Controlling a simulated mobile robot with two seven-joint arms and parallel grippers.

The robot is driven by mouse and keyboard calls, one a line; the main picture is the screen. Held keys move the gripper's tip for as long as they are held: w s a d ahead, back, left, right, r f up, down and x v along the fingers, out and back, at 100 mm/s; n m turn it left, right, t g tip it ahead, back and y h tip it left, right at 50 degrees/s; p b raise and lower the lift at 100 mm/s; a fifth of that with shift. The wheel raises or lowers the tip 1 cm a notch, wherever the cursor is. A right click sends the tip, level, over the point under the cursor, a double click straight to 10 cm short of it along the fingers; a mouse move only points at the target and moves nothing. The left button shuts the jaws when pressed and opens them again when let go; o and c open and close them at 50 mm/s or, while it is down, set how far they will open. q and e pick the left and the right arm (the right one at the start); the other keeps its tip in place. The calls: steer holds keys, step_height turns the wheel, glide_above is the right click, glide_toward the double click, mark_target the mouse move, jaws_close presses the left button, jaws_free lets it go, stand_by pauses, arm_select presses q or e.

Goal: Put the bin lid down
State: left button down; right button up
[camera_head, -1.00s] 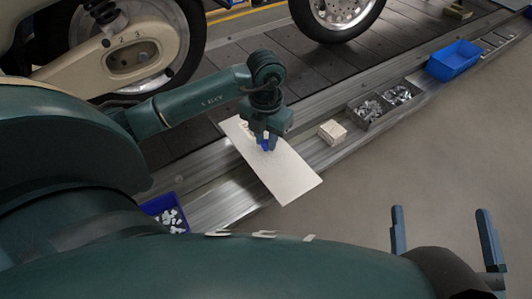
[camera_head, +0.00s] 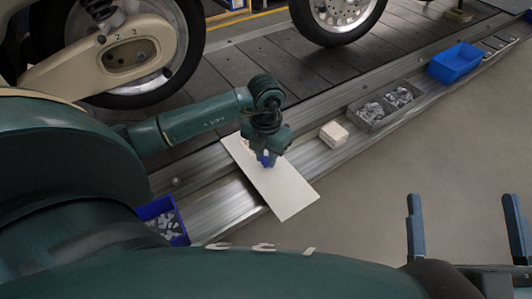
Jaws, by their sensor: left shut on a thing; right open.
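The bin lid (camera_head: 287,191) is a flat, cream rectangular panel in the head view. It lies slanted over the metal ledge, its near corner reaching past the ledge's edge. My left gripper (camera_head: 266,160) is over the lid's upper middle, pointing down and shut on it. The gripper hides the grip point, and I cannot tell whether the lid touches the ledge. My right gripper (camera_head: 465,228) is at the lower right, its two blue-grey fingers wide apart and empty, above the floor.
A blue bin (camera_head: 163,220) with pale parts stands left of the lid. On the ledge to the right are a small cream block (camera_head: 334,135), grey trays of metal parts (camera_head: 372,112) and another blue bin (camera_head: 455,63). Motorcycle wheels stand on the slat conveyor (camera_head: 270,62) behind.

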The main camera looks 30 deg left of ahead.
arm_select(q)
steer(key=shift+f, duration=0.1)
steer(key=c, duration=1.2)
jaws_free()
steer(key=shift+c, duration=0.2)
arm_select(e)
steer(key=shift+w+r, duration=0.1)
steer(key=shift+r, duration=0.25)
